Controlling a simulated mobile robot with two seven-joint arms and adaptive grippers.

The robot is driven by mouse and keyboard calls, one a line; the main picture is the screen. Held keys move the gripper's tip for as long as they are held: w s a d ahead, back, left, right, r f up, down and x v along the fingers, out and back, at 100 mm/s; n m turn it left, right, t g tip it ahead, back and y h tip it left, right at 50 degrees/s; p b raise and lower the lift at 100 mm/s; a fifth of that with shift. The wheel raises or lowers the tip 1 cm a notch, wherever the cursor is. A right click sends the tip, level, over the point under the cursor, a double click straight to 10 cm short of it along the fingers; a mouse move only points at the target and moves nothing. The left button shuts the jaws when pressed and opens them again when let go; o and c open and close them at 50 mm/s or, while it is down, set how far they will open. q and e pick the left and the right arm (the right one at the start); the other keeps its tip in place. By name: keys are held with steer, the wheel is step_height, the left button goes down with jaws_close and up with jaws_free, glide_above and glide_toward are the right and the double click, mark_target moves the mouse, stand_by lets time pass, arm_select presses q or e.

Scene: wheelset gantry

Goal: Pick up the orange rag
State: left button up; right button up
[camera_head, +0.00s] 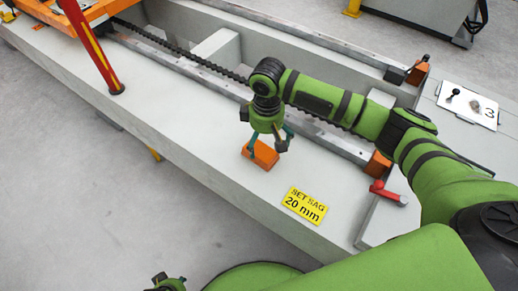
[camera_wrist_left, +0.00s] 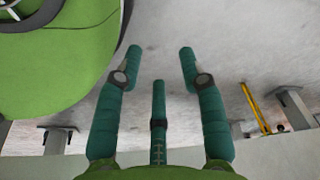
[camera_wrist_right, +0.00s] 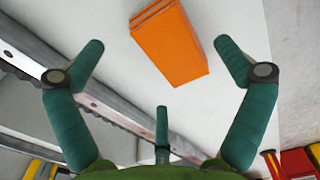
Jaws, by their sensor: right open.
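The orange rag (camera_head: 262,154) lies on the pale gantry ledge as a flat folded block. In the right wrist view the rag (camera_wrist_right: 169,42) shows ahead, between and beyond the fingertips. My right gripper (camera_head: 266,143) is over the rag, its teal fingers pointing down on either side of it. The right gripper (camera_wrist_right: 158,55) is open and nothing is in its grasp. My left gripper (camera_wrist_left: 160,60) is open and empty in the left wrist view, facing the grey floor. In the head view only a small part of the left hand shows at the bottom edge.
A yellow "SET SAG 20 mm" label (camera_head: 304,205) lies on the ledge right of the rag. A red-handled clamp (camera_head: 388,192) is farther right. A rail (camera_head: 200,75) and dark chain run behind. A red post (camera_head: 92,48) stands at upper left. The ledge left of the rag is clear.

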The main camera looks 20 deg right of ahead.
mark_target(263, 147)
steer(key=f, duration=0.2)
steer(key=f+b, duration=0.1)
steer(key=f, duration=0.1)
steer(key=shift+w+a, duration=0.25)
steer(key=shift+f, duration=0.25)
arm_select(q)
steer(key=shift+w+d+r, duration=0.1)
steer(key=shift+w+r, duration=0.15)
steer(key=shift+r, duration=0.4)
steer(key=shift+w+d+r, duration=0.1)
steer(key=shift+w+r, duration=0.15)
steer(key=shift+r, duration=0.35)
steer(key=shift+a, duration=0.1)
arm_select(e)
steer(key=c, duration=1.1)
steer(key=shift+r, duration=0.15)
